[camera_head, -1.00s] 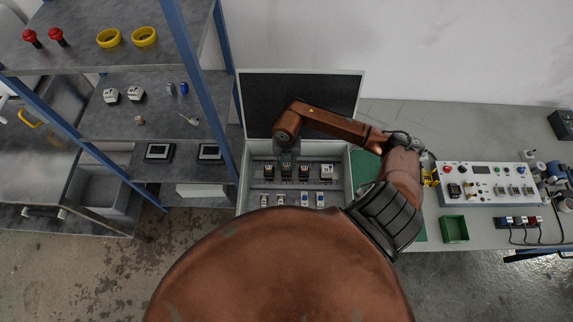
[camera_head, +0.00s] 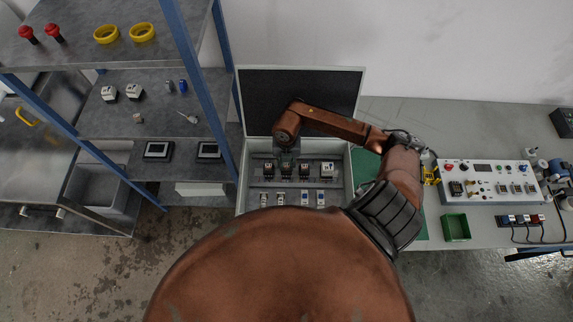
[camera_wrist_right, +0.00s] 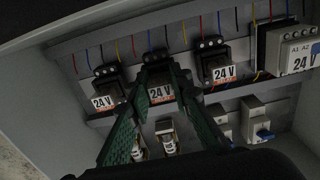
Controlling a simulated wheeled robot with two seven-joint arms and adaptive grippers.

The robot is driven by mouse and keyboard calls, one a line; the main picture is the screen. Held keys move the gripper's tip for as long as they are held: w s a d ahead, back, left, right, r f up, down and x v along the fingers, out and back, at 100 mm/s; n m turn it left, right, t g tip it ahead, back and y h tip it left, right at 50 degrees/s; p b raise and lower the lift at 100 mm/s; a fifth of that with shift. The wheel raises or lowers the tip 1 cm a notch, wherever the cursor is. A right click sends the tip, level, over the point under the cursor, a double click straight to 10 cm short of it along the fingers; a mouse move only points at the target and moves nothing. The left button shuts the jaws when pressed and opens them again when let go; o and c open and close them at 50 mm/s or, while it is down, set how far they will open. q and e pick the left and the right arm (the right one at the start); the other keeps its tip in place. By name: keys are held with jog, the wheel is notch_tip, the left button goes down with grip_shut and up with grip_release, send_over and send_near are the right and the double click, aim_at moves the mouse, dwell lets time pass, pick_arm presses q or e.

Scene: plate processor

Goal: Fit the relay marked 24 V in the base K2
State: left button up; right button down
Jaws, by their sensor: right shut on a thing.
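The right gripper (camera_wrist_right: 162,86) has its green fingers shut on the sides of a dark relay (camera_wrist_right: 161,93) with a white 24 V label, the middle one of three in the right wrist view. It stands in line with its neighbours in the open cabinet (camera_head: 348,190). Whether it is fully seated in its base cannot be told. A left 24 V relay (camera_wrist_right: 106,88) and a right 24 V relay (camera_wrist_right: 217,66) stand on either side. In the head view the right gripper (camera_head: 287,161) is over the second place of the row. No K2 marking is readable. The left gripper is not in view.
A larger white device (camera_wrist_right: 297,53) ends the row on the right. Below are small white modules (camera_head: 305,198). Coloured wires hang behind the relays. A control panel (camera_head: 487,182) and green bin (camera_head: 456,227) are on the bench, and a shelf rack (camera_head: 135,95) stands left.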

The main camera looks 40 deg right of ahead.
jog(key=c, duration=1.7)
grip_release()
jog(key=shift+f, duration=0.1)
jog(key=shift+o, duration=0.2)
jog(key=shift+r, duration=0.35)
notch_tip(320, 180, up, 11)
jog(key=shift+r, duration=0.2)
